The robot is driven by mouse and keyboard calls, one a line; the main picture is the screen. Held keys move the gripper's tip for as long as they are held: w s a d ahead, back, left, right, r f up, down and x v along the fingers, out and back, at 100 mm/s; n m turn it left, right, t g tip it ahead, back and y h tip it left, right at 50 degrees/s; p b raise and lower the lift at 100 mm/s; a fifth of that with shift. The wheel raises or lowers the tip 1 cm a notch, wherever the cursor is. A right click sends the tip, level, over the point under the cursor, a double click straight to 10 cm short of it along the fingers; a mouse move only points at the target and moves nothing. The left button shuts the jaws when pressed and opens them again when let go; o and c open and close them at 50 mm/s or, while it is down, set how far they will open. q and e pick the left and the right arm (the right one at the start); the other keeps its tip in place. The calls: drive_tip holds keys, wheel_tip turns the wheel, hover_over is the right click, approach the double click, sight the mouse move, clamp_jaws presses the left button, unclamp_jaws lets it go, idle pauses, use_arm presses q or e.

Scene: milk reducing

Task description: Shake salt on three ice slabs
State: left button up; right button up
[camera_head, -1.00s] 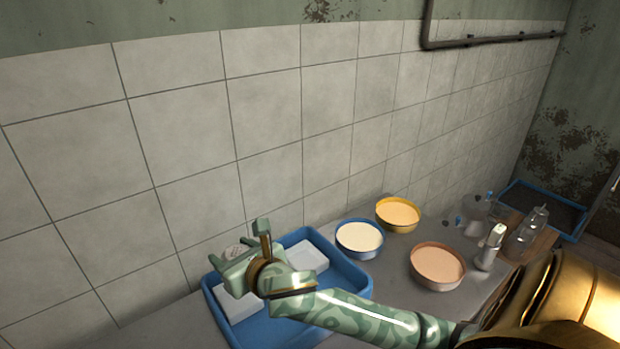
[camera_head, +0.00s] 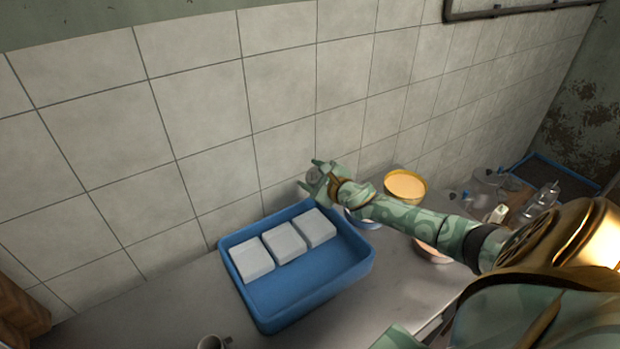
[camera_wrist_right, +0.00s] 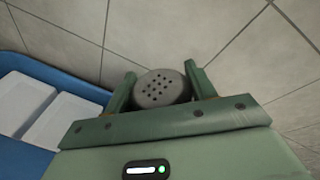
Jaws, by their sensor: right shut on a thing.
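Three white ice slabs, left (camera_head: 252,260), middle (camera_head: 285,243) and right (camera_head: 317,228), lie in a row along the back of a blue tray (camera_head: 318,292). My right gripper (camera_head: 316,178) is beyond the tray's back right corner, near the wall. In the right wrist view my right gripper (camera_wrist_right: 160,92) is shut on a grey salt shaker (camera_wrist_right: 161,88), whose holed top faces the camera. The shaker (camera_head: 313,172) is small and partly hidden by the fingers in the head view. Two slabs and a corner of the tray show at the left of the wrist view. My left gripper is not in view.
A yellow bowl (camera_head: 405,186) stands right of my gripper. A blue bowl (camera_head: 362,219) and an orange bowl (camera_head: 434,252) are partly hidden by my right arm. A grey mug (camera_head: 213,342) is at the bottom edge. Glassware stands far right. The tiled wall is close behind.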

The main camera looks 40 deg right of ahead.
wheel_tip(320, 180, down, 6)
drive_tip(key=n+t+h+b, duration=0.1)
drive_tip(key=n+t+b, duration=0.3)
drive_tip(key=n+b, duration=0.8)
drive_tip(key=n, duration=0.3)
drive_tip(key=shift+d, duration=0.3)
drive_tip(key=shift+w, duration=0.1)
wheel_tip(320, 180, up, 4)
drive_tip(key=p, duration=0.4)
wheel_tip(320, 180, down, 4)
drive_tip(key=f+b, duration=0.1)
drive_tip(key=b, duration=0.2)
wheel_tip(320, 180, up, 5)
drive_tip(key=p, duration=0.3)
drive_tip(key=shift+p, duration=0.3)
wheel_tip(320, 180, down, 4)
drive_tip(key=b, duration=0.3)
drive_tip(key=shift+a, duration=0.1)
